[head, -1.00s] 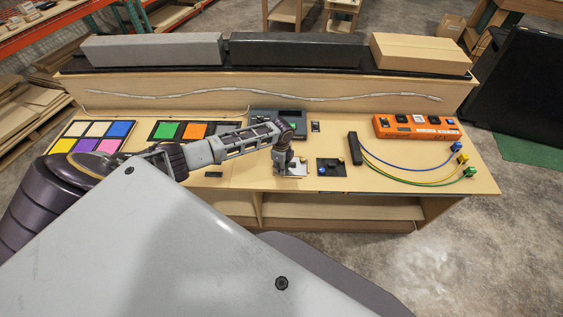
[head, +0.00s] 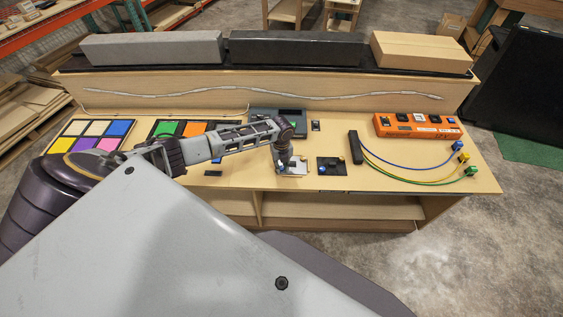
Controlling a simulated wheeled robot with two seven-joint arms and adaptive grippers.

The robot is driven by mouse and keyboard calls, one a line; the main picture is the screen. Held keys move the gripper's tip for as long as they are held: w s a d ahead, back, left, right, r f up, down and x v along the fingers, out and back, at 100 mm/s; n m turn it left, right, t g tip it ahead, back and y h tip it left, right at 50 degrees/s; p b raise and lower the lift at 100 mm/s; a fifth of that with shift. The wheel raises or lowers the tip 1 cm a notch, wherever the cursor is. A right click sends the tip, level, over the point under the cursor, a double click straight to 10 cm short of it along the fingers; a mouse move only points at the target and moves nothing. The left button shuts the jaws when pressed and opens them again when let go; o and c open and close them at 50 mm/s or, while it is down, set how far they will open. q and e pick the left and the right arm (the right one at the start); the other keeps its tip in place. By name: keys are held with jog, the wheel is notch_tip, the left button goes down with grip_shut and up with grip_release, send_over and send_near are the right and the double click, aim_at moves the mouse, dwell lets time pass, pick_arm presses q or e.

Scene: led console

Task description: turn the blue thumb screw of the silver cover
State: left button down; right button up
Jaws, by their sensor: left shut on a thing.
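The silver cover (head: 297,169) is a small pale plate lying near the front edge of the table, left of a similar black cover (head: 330,167). My left gripper (head: 282,168) points down at the left part of the silver cover. It is shut on the blue thumb screw, which is mostly hidden by the fingers at this size. My right gripper is not in view.
An orange power strip (head: 417,127) lies at the back right. A black block with blue, yellow and green cables (head: 355,148) lies right of the covers. Colour panels (head: 92,136) lie left. A grey console box (head: 277,122) stands behind my left wrist.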

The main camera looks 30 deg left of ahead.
pick_arm(q)
jog(key=shift+w+a+r+m+b, duration=0.1)
jog(key=shift+w+r+m+b, duration=0.1)
jog(key=shift+m, duration=0.75)
jog(key=shift+w+a+r+m+b, duration=0.1)
jog(key=shift+m+b, duration=0.05)
jog(key=shift+m, duration=0.8)
jog(key=c, duration=1.3)
grip_release()
jog(key=shift+s+d, duration=0.1)
jog(key=shift+o, duration=0.2)
jog(key=shift+s+d+f, duration=0.1)
jog(key=shift+s+f, duration=0.15)
jog(key=shift+f, duration=0.1)
jog(key=shift+w+r, duration=0.1)
jog(key=shift+r, duration=3.95)
